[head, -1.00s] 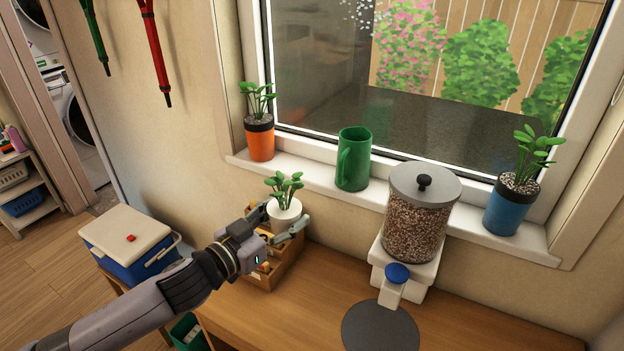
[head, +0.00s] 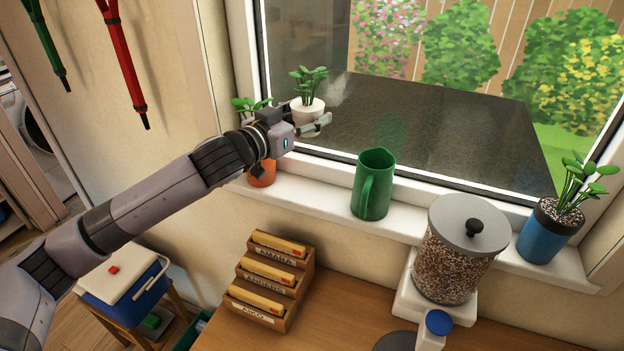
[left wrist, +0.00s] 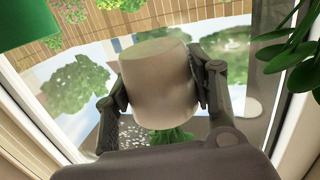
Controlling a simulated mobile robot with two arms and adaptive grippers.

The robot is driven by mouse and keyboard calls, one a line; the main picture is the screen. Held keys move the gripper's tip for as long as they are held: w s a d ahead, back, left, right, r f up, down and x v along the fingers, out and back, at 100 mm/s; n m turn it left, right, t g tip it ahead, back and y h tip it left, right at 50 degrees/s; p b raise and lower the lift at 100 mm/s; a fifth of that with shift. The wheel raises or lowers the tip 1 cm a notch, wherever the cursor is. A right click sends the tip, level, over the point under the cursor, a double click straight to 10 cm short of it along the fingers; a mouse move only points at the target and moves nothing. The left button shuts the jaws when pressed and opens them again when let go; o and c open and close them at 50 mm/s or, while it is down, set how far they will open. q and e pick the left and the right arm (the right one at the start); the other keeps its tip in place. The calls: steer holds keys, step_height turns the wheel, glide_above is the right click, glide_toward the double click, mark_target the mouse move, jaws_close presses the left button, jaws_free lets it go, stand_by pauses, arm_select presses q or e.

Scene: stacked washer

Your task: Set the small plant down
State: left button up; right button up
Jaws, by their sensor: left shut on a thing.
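The small plant (head: 308,113) is in a white pot with green leaves and is upright in the head view. My left gripper (head: 312,122) is shut on its white pot and holds it up in front of the window, above the sill (head: 325,203). In the left wrist view the pot (left wrist: 158,85) sits between both fingers, with its leaves at the lower edge of the pot. The held plant is between the orange pot and the green mug in the picture, higher than both. My right gripper is not in view.
The orange potted plant (head: 262,172) is partly hidden behind my left arm. The sill between orange pot and mug is free. A wooden letter rack (head: 268,282) stands below.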

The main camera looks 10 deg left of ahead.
arm_select(q)
step_height(320, 180, down, 12)
steer(key=shift+a+r, duration=0.1)
steer(key=shift+r, duration=0.1)
steer(key=shift+f, duration=2.35)
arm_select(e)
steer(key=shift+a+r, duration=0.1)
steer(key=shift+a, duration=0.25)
arm_select(q)
steer(key=shift+f, duration=0.1)
steer(key=o, duration=1.2)
steer(key=shift+o, duration=0.2)
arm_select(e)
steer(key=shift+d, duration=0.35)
